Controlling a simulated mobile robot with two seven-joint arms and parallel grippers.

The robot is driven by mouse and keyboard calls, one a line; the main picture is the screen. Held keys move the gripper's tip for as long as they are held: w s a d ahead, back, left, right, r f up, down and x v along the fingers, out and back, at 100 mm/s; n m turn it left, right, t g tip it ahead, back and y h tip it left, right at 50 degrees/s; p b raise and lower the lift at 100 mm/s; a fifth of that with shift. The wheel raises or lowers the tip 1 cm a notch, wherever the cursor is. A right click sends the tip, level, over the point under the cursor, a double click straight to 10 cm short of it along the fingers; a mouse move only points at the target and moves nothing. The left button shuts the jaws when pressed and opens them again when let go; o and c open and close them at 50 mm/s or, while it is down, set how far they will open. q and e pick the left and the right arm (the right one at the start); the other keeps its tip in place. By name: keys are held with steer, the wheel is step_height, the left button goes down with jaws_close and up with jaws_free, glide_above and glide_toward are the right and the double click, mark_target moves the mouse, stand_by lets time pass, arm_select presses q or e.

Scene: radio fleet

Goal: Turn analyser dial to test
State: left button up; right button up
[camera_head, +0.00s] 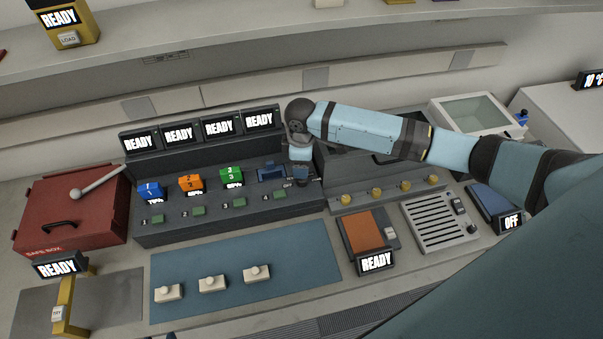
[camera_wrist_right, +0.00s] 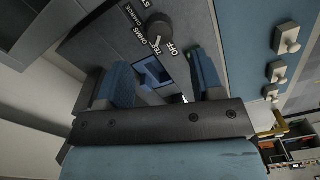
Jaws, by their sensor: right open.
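The analyser dial (camera_wrist_right: 157,27) is a dark round knob on a grey panel in the right wrist view. White labels beside it read OFF, TEST, OHMS and CHARGE, with another cut off at the edge. I cannot tell clearly which label its pointer faces. My right gripper (camera_wrist_right: 162,75) is open, its two blue fingers apart with nothing between them. The dial stands beyond the fingertips, apart from them. In the head view my right gripper (camera_head: 300,178) hangs over the console beside a small OFF label, and the dial is hidden there. My left gripper is not in view.
A blue empty bay (camera_head: 271,172) lies just left of the gripper. Blue (camera_head: 151,191), orange (camera_head: 190,183) and green (camera_head: 231,174) batteries stand in the other bays. READY screens (camera_head: 220,128) rise behind. A red safe box (camera_head: 72,212) is at left. The blue mat (camera_head: 240,295) has free room.

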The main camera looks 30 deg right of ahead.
step_height(320, 180, up, 7)
steer(key=shift+r+b, duration=0.2)
steer(key=shift+b, duration=0.15)
stand_by(0.3)
